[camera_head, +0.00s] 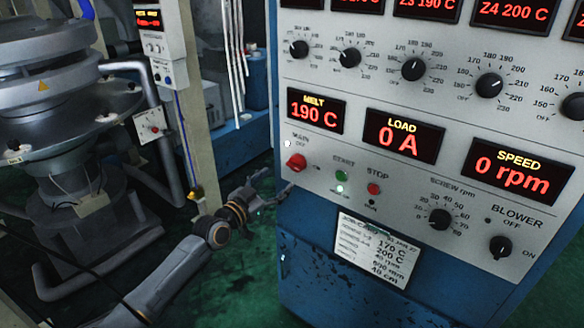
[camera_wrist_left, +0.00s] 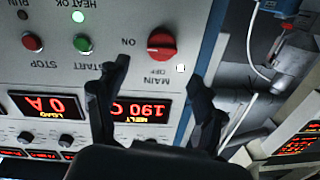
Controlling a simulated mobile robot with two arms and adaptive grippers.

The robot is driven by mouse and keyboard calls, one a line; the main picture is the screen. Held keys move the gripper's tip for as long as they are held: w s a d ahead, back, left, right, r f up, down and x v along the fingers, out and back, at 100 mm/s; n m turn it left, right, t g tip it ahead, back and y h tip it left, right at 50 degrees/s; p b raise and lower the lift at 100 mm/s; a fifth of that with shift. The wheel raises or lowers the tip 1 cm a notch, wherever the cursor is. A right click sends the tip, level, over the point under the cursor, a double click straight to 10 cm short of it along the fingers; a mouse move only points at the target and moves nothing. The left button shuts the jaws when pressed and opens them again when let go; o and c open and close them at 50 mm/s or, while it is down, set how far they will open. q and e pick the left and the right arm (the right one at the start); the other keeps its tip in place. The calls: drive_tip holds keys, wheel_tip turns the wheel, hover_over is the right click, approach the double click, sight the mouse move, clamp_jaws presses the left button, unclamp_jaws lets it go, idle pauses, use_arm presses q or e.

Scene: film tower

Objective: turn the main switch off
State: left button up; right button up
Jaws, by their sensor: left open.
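The main switch (camera_head: 296,162) is a red rotary knob on the left edge of the grey control panel, with MAIN and OFF above it and ON to its right. It also shows in the left wrist view (camera_wrist_left: 162,42), where the panel appears upside down; its grip bar looks roughly horizontal, in line with the ON label. My left gripper (camera_head: 278,183) is open and empty, just below and left of the knob in the head view. In the left wrist view its two fingers (camera_wrist_left: 158,74) are spread, with the knob beyond the tips, apart from them. My right gripper is not in view.
Green START and red STOP (camera_head: 373,189) buttons sit right of the switch. Lit displays (camera_head: 316,110) read 190 C, 0 A and 0 rpm. A paper card (camera_head: 376,248) is on the blue cabinet below. A grey machine (camera_head: 75,120) and a post (camera_head: 185,100) stand left.

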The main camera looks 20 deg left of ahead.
sight(293, 167)
use_arm(q)
drive_tip(key=b+x, duration=0.2)
drive_tip(key=x, duration=0.6)
drive_tip(key=shift+w+a+f, duration=0.1)
drive_tip(key=shift+a+f, duration=0.05)
drive_tip(key=shift+f, duration=0.05)
drive_tip(key=shift+w, duration=0.35)
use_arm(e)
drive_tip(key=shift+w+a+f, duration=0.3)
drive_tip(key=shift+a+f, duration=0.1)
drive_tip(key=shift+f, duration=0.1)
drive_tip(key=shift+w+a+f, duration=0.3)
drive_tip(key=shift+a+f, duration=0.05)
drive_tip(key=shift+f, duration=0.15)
use_arm(q)
drive_tip(key=shift+r, duration=0.1)
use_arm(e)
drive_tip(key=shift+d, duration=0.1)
use_arm(q)
drive_tip(key=shift+c, duration=1.2)
drive_tip(key=c, duration=0.9)
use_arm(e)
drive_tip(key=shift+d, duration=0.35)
